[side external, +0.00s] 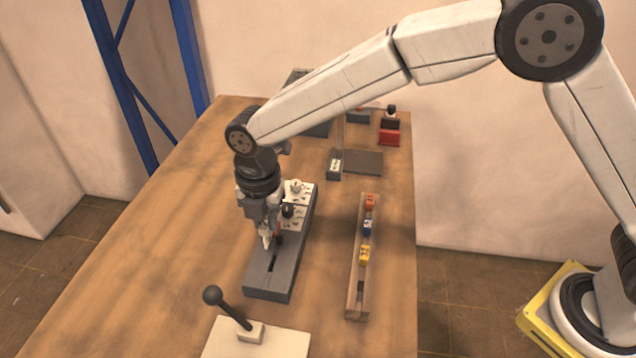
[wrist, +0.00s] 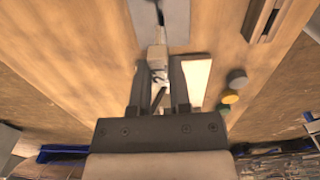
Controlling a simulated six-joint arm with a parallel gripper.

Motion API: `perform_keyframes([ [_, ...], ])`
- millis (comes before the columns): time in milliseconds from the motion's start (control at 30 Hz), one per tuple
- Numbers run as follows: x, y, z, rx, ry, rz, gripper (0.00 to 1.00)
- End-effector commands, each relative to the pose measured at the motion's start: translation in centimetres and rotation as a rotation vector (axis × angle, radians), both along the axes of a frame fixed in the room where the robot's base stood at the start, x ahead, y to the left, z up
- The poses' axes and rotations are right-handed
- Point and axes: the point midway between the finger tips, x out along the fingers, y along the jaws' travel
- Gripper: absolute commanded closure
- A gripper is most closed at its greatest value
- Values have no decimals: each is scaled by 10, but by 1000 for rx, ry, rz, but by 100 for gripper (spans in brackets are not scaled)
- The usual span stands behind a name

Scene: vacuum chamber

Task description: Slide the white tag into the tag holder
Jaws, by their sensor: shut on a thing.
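My gripper (side external: 268,240) points down just above the front part of a long grey block (side external: 262,281) with a dark slot in its top, which looks like the tag holder. In the wrist view my gripper (wrist: 157,90) is shut on a small white piece with dark marks (wrist: 158,77), which looks like the white tag. The side view shows a pale bit between the fingers (side external: 266,239). The grey slotted surface (wrist: 165,22) lies ahead of the fingertips in the wrist view. I cannot tell whether the tag touches the slot.
White panels with knobs (side external: 298,191) stand on the block's rear. A wooden rail (side external: 355,304) with orange, blue and yellow pieces is to the right. A black-knobbed lever (side external: 229,308) rises from a white base in front. The table's left side is clear.

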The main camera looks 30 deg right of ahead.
Motion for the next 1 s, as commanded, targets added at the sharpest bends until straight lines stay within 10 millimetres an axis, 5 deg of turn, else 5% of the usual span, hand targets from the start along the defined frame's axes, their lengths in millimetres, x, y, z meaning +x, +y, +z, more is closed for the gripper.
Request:
perform_keyframes([
  [1000,0,0,-54,-1,1,0,100],
])
